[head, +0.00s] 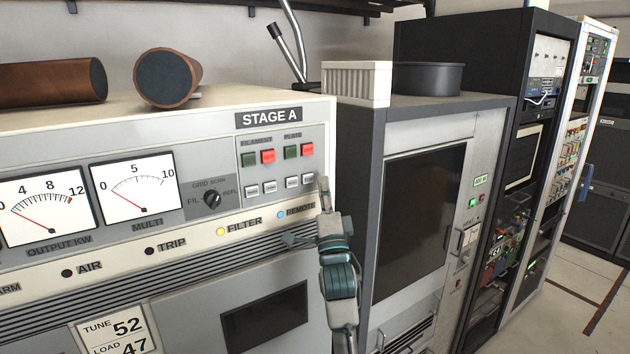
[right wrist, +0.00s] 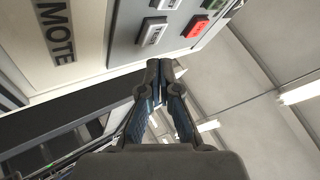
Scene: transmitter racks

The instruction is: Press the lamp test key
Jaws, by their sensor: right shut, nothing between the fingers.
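The Stage A cabinet panel (head: 225,160) fills the left of the head view. A row of several small white keys (head: 271,187) lies under the red and green buttons; their lettering is too small to read, so I cannot tell which is the lamp test key. In the right wrist view, a white key (right wrist: 152,32) shows just above the fingertips. My right gripper (head: 323,184) is shut and empty, its tips at the panel's right edge beside the rightmost white key (head: 307,180). I cannot tell whether they touch the panel. My left gripper is out of view.
Red (head: 307,150) and green (head: 291,152) buttons sit close above the keys. A selector knob (head: 211,198) and two meters are to the left. A grey cabinet (head: 417,215) stands right of the panel. Copper-coloured cylinders (head: 168,78) lie on top.

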